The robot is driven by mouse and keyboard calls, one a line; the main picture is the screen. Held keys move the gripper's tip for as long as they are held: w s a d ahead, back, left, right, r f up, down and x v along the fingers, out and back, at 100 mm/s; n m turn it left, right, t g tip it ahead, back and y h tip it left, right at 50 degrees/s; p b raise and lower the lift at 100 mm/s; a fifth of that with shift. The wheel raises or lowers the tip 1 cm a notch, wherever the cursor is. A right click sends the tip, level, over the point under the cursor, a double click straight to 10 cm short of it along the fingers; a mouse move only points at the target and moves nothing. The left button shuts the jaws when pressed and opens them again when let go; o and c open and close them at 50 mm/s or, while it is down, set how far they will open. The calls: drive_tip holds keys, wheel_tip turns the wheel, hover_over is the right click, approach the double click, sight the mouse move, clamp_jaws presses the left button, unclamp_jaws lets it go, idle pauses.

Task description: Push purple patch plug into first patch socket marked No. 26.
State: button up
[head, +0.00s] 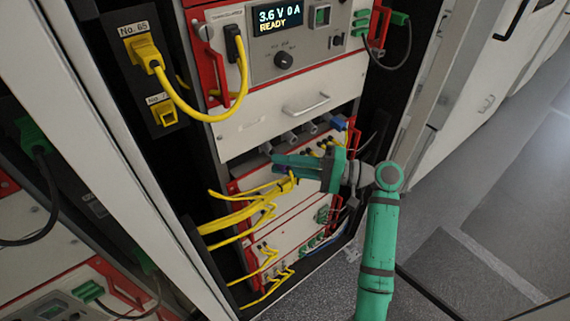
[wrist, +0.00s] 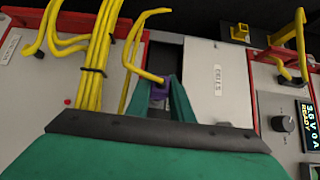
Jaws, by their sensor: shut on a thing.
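My gripper (wrist: 163,98) is shut on the purple plug (wrist: 159,91), which sits between the fingertips with a yellow cable (wrist: 147,75) leading from it. In the head view my green gripper (head: 277,164) reaches left in front of the rack, below the white drawer; the plug is mostly hidden there by the fingers. In the wrist view the plug is in front of a dark gap beside a white panel. I cannot tell whether it touches anything. No label reading No. 26 is legible, so I cannot pick out that socket.
A yellow plug (head: 146,53) sits at the plate marked No. 65. An empty-looking yellow socket (head: 164,113) is below it. A bundle of yellow cables (head: 238,215) hangs close to my gripper. The white drawer (head: 270,117) has a protruding handle. Open floor lies at the right.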

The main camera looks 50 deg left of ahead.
drive_tip(key=shift+w+a, duration=0.15)
drive_tip(key=shift+a, duration=0.95)
idle(0.8)
drive_tip(key=o, duration=0.9)
